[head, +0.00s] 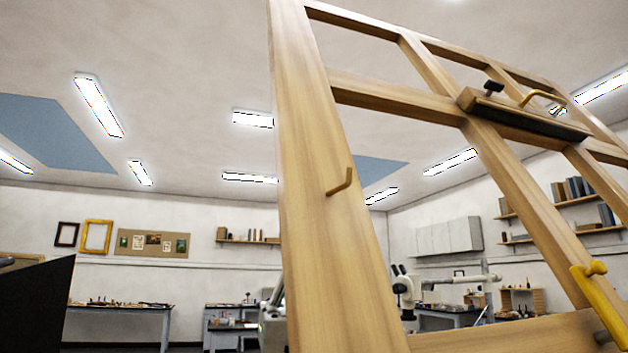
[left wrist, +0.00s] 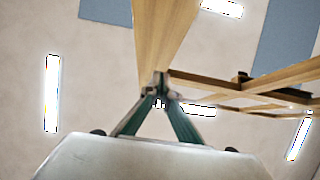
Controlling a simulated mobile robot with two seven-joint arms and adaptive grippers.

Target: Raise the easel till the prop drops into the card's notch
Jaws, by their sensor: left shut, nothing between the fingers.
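A large wooden easel (head: 312,230) fills the right half of the head view, leaning and seen from below. A bent brass peg (head: 342,182) sticks out of its near post. A dark-edged ledge (head: 525,117) with a black knob and a brass handle crosses its upper bars. A yellow piece with a knob (head: 598,305) sits on the frame at lower right; I cannot tell whether it is the prop. I cannot make out a notched card. In the left wrist view, my left gripper (left wrist: 160,90) is shut and empty, its tips close to a wooden post (left wrist: 168,35); contact is unclear. My right gripper is not seen.
A black panel (head: 38,305) stands at lower left. Workbenches (head: 118,308) line the far walls, and a white microscope (head: 403,287) shows through the easel. Shelves and a grey cabinet (head: 448,237) hang behind. The space left of the easel looks open.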

